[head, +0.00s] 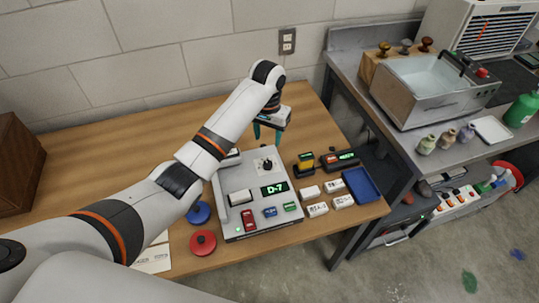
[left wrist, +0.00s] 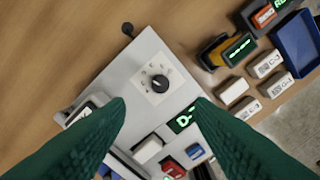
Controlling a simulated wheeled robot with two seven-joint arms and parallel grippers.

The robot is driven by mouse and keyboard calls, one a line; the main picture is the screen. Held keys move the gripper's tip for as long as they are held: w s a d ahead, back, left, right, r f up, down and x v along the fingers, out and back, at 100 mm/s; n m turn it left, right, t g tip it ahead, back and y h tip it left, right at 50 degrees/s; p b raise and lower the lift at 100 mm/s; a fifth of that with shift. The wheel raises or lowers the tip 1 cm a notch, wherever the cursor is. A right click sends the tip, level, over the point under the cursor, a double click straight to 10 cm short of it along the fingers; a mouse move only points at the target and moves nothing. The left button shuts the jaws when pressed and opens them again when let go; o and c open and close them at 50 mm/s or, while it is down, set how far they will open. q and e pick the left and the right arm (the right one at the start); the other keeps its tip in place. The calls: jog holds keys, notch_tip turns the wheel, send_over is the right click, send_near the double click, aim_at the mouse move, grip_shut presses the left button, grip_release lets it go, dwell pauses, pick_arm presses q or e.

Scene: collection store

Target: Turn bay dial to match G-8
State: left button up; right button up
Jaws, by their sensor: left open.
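The grey console (head: 272,228) stands on the wooden table. Its black bay dial (head: 266,165) sits on a white plate near the console's back edge, and its green display (head: 273,190) reads D-7. The dial also shows in the left wrist view (left wrist: 159,83), with marks around it and a pale pointer line. My left gripper (head: 268,138) points down above and just behind the dial. Its green fingers (left wrist: 160,104) are open and empty, apart from the dial, which appears between and beyond the tips. My right gripper is out of view.
White labelled blocks (head: 310,192), a blue tray (head: 361,185), a yellow-and-black device (head: 305,164) and a dark device with a green display (head: 340,160) lie right of the console. Red (head: 203,243) and blue (head: 199,212) round pieces lie left.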

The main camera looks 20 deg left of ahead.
pick_arm(q)
send_over(268, 163)
jog(key=f, duration=0.5)
jog(key=shift+s, duration=0.2)
notch_tip(268, 163, down, 6)
jog(key=shift+w+f, duration=0.15)
jog(key=shift+f, duration=0.05)
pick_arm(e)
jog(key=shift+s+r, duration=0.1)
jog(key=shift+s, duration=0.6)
pick_arm(q)
jog(key=c, duration=1)
jog(key=shift+o, duration=0.2)
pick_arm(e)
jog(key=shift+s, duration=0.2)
